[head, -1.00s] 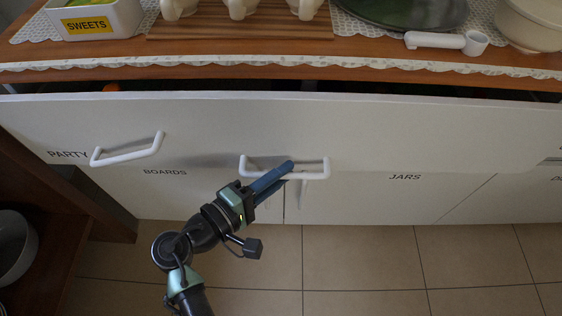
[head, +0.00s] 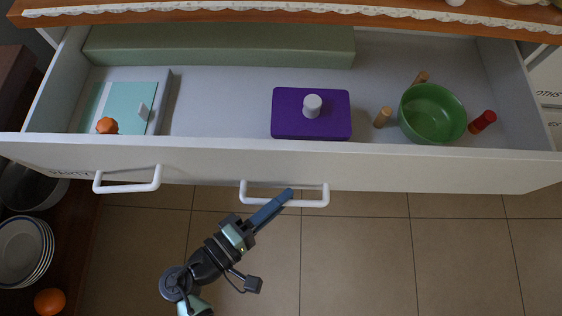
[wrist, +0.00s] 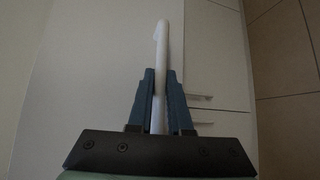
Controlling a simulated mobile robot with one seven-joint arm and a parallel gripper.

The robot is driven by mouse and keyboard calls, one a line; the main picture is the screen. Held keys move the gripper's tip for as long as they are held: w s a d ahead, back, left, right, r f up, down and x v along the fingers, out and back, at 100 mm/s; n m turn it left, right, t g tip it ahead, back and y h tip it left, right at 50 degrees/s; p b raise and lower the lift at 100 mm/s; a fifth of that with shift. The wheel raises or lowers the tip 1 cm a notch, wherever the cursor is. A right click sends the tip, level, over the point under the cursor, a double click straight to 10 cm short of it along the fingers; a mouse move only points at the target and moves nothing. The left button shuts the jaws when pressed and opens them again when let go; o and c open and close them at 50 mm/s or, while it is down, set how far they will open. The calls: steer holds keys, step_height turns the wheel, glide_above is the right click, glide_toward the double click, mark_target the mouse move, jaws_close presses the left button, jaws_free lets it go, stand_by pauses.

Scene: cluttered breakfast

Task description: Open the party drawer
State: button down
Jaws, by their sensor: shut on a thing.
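The party drawer (head: 400,172) is pulled well out, with its inside in full view in the head view. Its label is partly visible at the far left of the white front. Two white handles are on the front: a left handle (head: 127,187) and a middle handle (head: 307,203). My gripper (head: 284,196) is shut on the middle handle. In the wrist view the handle bar (wrist: 160,50) runs between the two blue fingers.
Inside lie a long green box (head: 220,47), a purple box with a grey knob (head: 290,125), a green bowl (head: 432,113), wooden pieces and a red-topped item (head: 482,121). Plates (head: 22,250) and an orange (head: 50,302) are at lower left. Tiled floor below is clear.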

steer(key=shift+s, duration=0.3)
steer(key=c, duration=0.8)
jaws_free()
steer(key=shift+c, duration=0.2)
steer(key=shift+a, duration=0.1)
steer(key=p+v, duration=0.1)
steer(key=v, duration=1.1)
steer(key=shift+s+a+p, duration=0.25)
steer(key=shift+s+p, duration=0.05)
steer(key=shift+p, duration=0.1)
